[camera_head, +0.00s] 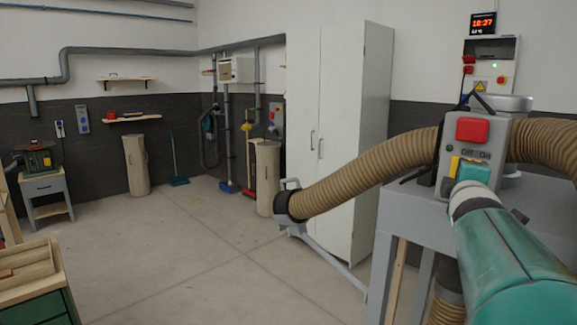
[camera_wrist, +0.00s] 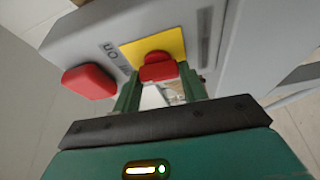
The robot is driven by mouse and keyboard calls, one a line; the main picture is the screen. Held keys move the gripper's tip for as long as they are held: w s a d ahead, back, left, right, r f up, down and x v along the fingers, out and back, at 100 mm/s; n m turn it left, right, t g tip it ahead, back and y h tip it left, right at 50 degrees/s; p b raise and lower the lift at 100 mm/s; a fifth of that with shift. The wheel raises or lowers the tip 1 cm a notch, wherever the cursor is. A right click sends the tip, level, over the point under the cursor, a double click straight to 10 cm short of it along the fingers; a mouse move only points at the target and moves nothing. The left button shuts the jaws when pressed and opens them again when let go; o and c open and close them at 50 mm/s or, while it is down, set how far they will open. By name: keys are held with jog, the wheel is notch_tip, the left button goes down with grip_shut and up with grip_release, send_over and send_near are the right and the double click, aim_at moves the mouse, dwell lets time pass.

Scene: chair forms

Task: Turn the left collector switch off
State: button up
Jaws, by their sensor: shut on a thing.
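The grey collector switch box (camera_head: 444,140) stands upright at the right on a grey machine, with a big red button (camera_head: 472,130), "Off" and "On" lettering below it and a yellow plate (camera_head: 453,167). In the wrist view the red switch knob (camera_wrist: 158,68) sits on the yellow plate (camera_wrist: 174,40), with the large red button (camera_wrist: 89,82) to its left. My gripper (camera_wrist: 160,84) has its green fingers on either side of the knob and is shut on it. In the head view my gripper (camera_head: 474,174) is against the box's lower front and hides the knob.
A ribbed brown hose (camera_head: 370,172) runs from behind the box to the left, and another hose (camera_head: 545,142) is at the right. A tall white cabinet (camera_head: 350,120) stands behind. A green-and-wood cart (camera_head: 30,285) is at the lower left. The middle floor is clear.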

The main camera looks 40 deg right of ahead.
jog(key=shift+s+d+n+y, duration=0.15)
jog(key=shift+n+y, duration=0.15)
jog(key=shift+n, duration=0.2)
jog(key=o, duration=1)
jog(key=shift+d, duration=0.1)
jog(key=shift+c, duration=0.2)
jog(key=shift+a, duration=0.2)
